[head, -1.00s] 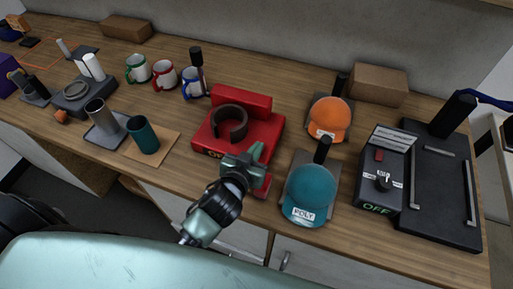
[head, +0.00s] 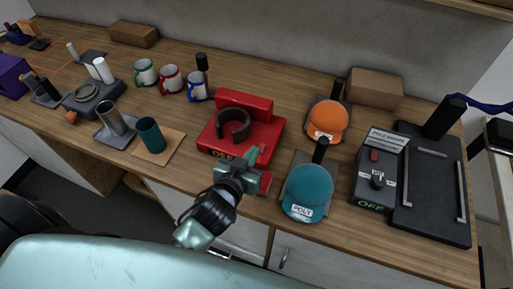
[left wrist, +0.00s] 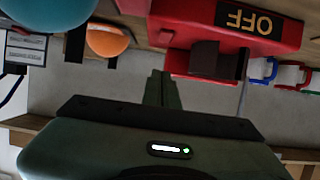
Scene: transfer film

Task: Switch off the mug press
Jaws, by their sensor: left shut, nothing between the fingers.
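The red mug press (head: 262,135) stands on the counter with a dark, open C-shaped clamp (head: 233,125). Its front label reads OFF in the head view; the left wrist view shows the press (left wrist: 190,25) with OFF upside down. My left gripper (head: 252,160) is shut and empty at the press's front edge, right of the label. I cannot tell whether it touches the press. A small red part shows just right of the gripper, partly hidden by it. My right gripper is not in view.
A teal cap (head: 308,188) and an orange cap (head: 327,120) sit on stands to the right. A black press (head: 375,180), also marked OFF, stands further right. Several mugs, including a blue-handled one (head: 198,86), stand behind left. A teal tumbler (head: 151,134) is left.

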